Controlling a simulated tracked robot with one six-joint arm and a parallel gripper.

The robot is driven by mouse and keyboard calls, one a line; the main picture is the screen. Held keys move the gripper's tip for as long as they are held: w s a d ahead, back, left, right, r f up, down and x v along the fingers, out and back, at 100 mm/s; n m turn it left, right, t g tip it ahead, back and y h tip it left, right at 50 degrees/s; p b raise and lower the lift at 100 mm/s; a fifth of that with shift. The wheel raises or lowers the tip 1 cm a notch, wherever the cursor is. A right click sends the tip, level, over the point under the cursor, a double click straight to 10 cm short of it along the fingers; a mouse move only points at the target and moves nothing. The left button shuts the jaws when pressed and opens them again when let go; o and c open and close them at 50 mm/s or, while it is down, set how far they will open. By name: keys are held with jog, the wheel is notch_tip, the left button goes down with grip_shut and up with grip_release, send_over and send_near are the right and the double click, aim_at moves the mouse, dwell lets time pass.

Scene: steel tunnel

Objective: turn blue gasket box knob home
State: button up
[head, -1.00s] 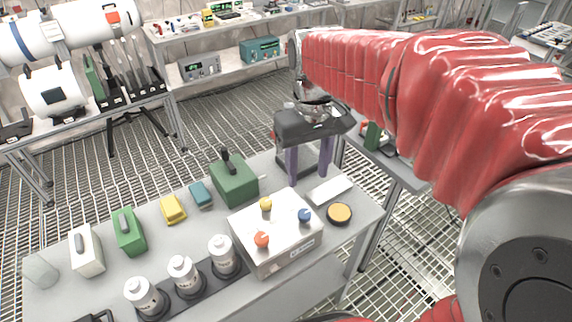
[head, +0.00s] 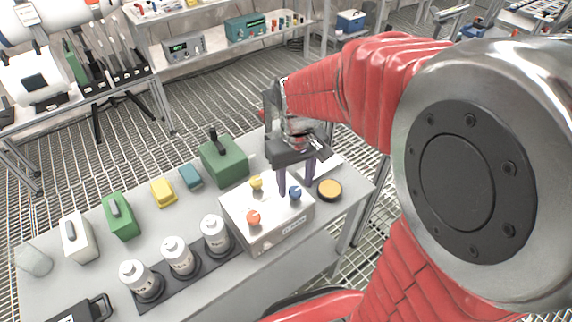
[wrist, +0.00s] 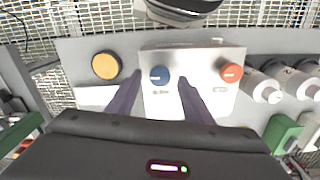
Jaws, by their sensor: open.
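The gasket box (head: 272,230) is a pale metal box on the grey table with a yellow knob (head: 256,183), an orange-red knob (head: 253,217) and a blue knob (head: 295,192) on top. In the wrist view the blue knob (wrist: 160,76) shows between and just ahead of my two purple fingers, with the orange-red knob (wrist: 231,72) to its right. My gripper (head: 297,187) is open, pointing down at the blue knob's corner of the box. It also shows in the wrist view (wrist: 158,82). I cannot tell the fingertips' height above the lid. The yellow knob is hidden in the wrist view.
A round orange-topped tin (head: 329,189) stands close right of the box. A green case (head: 224,160) is behind it. White bottles (head: 214,235) stand in a dark rack at its left. Smaller boxes, including a yellow one (head: 163,192), line the table's left side.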

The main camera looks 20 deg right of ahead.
jog(key=shift+f, duration=0.8)
jog(key=c, duration=1.1)
jog(key=shift+o, duration=0.2)
jog(key=shift+m, duration=0.4)
